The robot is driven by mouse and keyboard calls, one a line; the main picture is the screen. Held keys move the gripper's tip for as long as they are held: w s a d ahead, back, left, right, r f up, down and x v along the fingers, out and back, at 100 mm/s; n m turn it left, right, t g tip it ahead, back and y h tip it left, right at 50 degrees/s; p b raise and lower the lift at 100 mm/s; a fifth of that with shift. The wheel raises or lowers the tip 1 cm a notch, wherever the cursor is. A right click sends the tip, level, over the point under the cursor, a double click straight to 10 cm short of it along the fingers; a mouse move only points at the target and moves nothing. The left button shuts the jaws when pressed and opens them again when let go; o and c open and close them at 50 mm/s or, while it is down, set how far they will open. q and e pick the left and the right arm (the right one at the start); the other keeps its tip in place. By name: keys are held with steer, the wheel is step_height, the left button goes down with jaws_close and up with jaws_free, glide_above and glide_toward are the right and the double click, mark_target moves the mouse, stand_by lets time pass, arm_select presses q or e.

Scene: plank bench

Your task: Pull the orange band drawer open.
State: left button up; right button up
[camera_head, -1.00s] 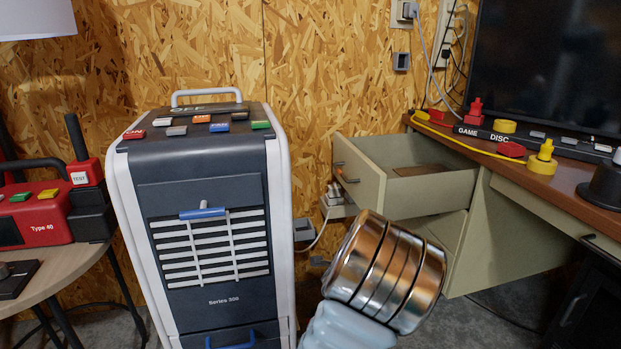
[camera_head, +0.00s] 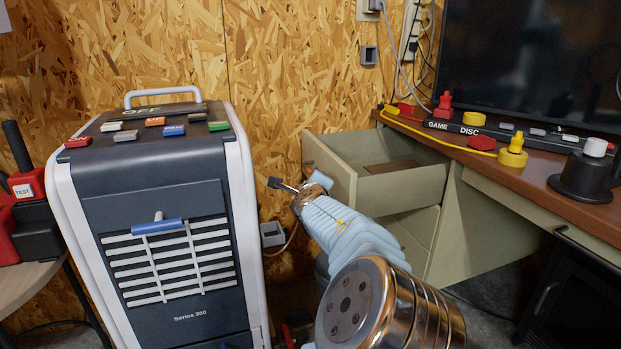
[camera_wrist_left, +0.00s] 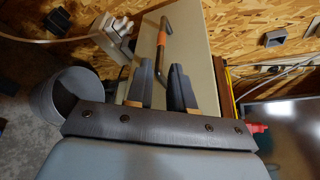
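The drawer (camera_head: 345,178) is the upper beige drawer of the desk at the right and stands pulled out, its inside visible. My left gripper (camera_head: 298,184) is in front of the drawer front. In the left wrist view my left gripper (camera_wrist_left: 163,72) is open, and the near end of the handle shows between its fingertips. I cannot tell whether they touch it. My right gripper is not in view.
A grey cooler unit (camera_head: 160,220) stands left of the drawer. A grey bin (camera_wrist_left: 62,98) stands beside the drawer front. A socket with a cable (camera_wrist_left: 115,38) is on the wall nearby.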

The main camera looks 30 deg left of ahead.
arm_select(q)
steer(key=x, duration=0.7)
steer(key=shift+w, duration=0.15)
jaws_close()
